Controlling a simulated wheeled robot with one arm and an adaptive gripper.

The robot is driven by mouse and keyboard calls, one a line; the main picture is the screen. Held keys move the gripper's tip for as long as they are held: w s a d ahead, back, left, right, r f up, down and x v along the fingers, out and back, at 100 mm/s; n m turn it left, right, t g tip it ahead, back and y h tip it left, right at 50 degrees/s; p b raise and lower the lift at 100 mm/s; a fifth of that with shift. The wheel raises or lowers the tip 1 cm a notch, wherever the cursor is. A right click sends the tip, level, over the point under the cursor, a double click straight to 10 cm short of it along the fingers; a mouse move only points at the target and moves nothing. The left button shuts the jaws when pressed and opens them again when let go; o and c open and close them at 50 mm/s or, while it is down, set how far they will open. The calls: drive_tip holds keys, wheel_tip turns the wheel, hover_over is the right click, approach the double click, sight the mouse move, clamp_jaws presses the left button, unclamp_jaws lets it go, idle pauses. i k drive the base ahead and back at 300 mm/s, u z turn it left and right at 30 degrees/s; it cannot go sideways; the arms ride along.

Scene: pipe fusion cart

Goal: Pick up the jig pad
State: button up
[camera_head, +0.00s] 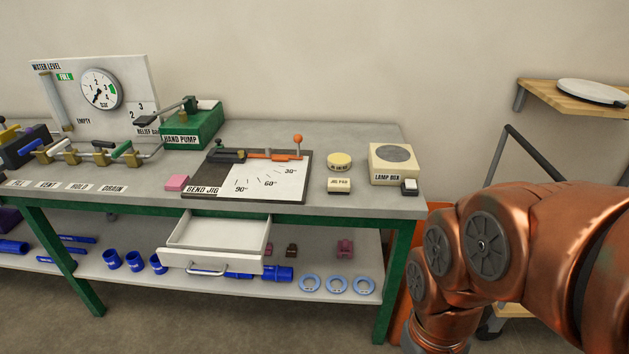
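A small cream block (339,185) labelled "JIG PAD" sits on the grey bench top, right of the bend jig board. A round yellow-topped piece (339,161) stands just behind it; its small label is not clearly legible. A pink block (177,183) lies at the left edge of the bend jig (205,178). My copper-coloured arm fills the lower right, right of the bench. My gripper is out of view, so its fingers and anything in them cannot be seen.
The lamp box (391,177) stands right of the jig pad, with a small black-and-white piece (409,187) at its front. The green hand pump (193,128) is at the back left. An open drawer (217,240) juts out below. A wooden shelf (560,96) is at right.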

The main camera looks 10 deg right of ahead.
sight(335, 186)
drive_tip(key=z, duration=0.1)
drive_tip(key=k, duration=0.5)
drive_tip(key=u, duration=1)
drive_tip(key=i, duration=1.85)
drive_tip(key=z, duration=0.6)
